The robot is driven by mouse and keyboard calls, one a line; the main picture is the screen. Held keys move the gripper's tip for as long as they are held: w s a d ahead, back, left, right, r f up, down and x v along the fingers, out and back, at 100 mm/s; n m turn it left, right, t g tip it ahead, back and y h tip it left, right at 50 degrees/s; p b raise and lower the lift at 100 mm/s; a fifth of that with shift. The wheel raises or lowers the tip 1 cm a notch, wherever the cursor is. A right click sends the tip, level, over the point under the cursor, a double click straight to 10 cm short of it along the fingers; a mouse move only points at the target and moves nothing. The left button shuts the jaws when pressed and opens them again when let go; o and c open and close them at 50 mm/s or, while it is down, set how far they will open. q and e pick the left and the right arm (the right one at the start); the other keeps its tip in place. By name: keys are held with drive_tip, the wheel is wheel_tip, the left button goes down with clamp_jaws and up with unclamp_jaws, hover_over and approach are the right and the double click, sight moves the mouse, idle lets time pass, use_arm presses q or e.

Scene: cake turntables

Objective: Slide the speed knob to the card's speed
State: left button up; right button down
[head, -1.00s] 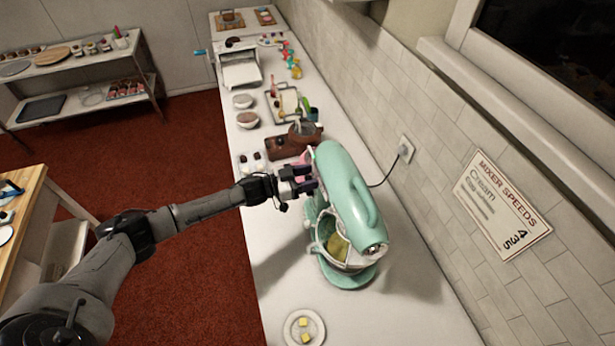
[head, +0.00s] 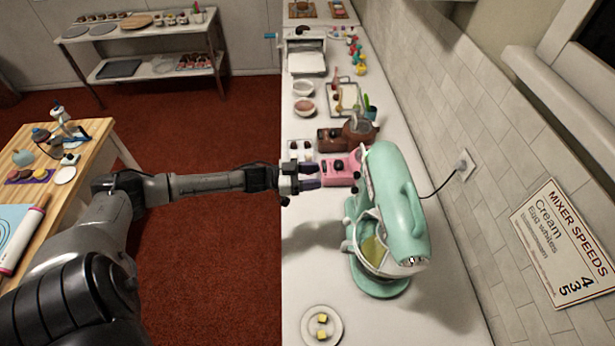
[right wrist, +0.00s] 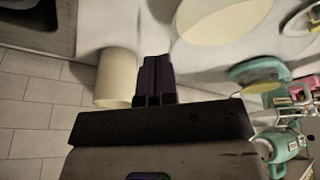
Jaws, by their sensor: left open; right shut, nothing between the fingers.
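The mint-green stand mixer (head: 398,200) stands on the white counter with yellow contents in its bowl (head: 374,252). Small dark parts show on its left side; I cannot tell which is the speed knob or its setting. The wall card (head: 565,242) reads "MIXER SPEEDS" with Cream, Egg whites and a blurred third line; 4, 3 and 5 stand at its right. My left gripper (head: 320,176) is open and empty, left of the mixer and apart from it, by a pink box (head: 341,169). My right gripper (right wrist: 157,78) is shut and empty in the right wrist view.
A brown appliance (head: 345,136) stands behind the pink box. A plate (head: 321,326) with yellow cubes lies at the counter's near end. The mixer's cord runs to a wall outlet (head: 464,165). A wooden table (head: 95,130) stands left. Counter between plate and mixer is bare.

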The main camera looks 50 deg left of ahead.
use_arm(q)
drive_tip(key=shift+s+a, duration=0.35)
drive_tip(key=shift+s, duration=0.2)
idle(0.4)
